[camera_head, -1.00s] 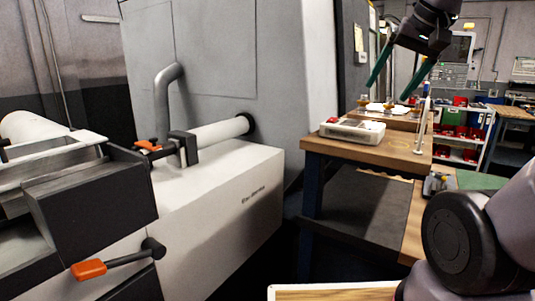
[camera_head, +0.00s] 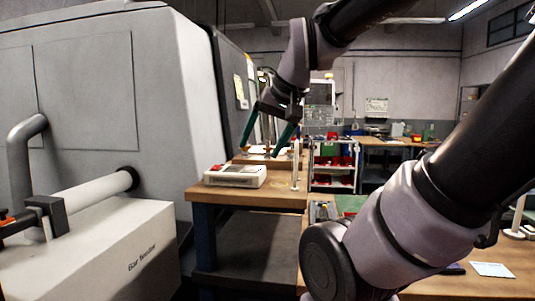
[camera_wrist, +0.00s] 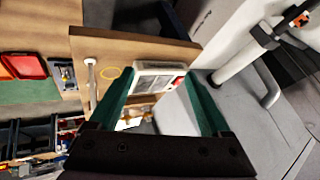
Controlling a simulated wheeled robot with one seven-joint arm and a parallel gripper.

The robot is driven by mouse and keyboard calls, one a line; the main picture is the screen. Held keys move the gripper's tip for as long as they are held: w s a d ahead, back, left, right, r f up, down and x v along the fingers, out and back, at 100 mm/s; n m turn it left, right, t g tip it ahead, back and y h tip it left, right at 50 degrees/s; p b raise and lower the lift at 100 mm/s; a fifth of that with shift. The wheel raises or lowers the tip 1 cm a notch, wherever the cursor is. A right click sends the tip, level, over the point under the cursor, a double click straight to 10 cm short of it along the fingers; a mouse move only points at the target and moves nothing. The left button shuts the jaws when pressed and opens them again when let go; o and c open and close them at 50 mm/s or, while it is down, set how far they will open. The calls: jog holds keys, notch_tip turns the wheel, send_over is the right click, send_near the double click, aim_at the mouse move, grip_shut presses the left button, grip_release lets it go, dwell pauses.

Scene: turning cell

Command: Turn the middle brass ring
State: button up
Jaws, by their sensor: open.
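My gripper (camera_head: 261,150) is open and empty, with its green fingers pointing down above the far part of the wooden bench (camera_head: 270,196). In the wrist view my gripper (camera_wrist: 160,80) shows its fingers spread, with the bench between and beyond them. Small brass-coloured pieces and a white plate (camera_head: 256,151) are at the back of the bench, partly hidden behind the fingers. I cannot pick out the middle brass ring. In the wrist view the white plate (camera_wrist: 132,125) shows low between the fingers, partly covered by the gripper body.
A white box with a red button (camera_head: 235,176) sits on the bench, left of a white post (camera_head: 295,168). A large grey machine (camera_head: 95,85) stands at left. A shelf with red bins (camera_head: 333,165) is behind.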

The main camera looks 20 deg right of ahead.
jog(key=w+d+r+n+h, duration=0.1)
jog(key=w+d+r, duration=0.25)
jog(key=w, duration=0.65)
jog(key=n+g, duration=0.3)
send_near(269, 144)
jog(key=shift+t+h, duration=0.3)
jog(key=shift+h, duration=0.1)
jog(key=x, duration=0.9)
jog(key=shift+s+a+f, duration=0.1)
jog(key=shift+s+a, duration=0.1)
jog(key=shift+a, duration=0.15)
grip_shut()
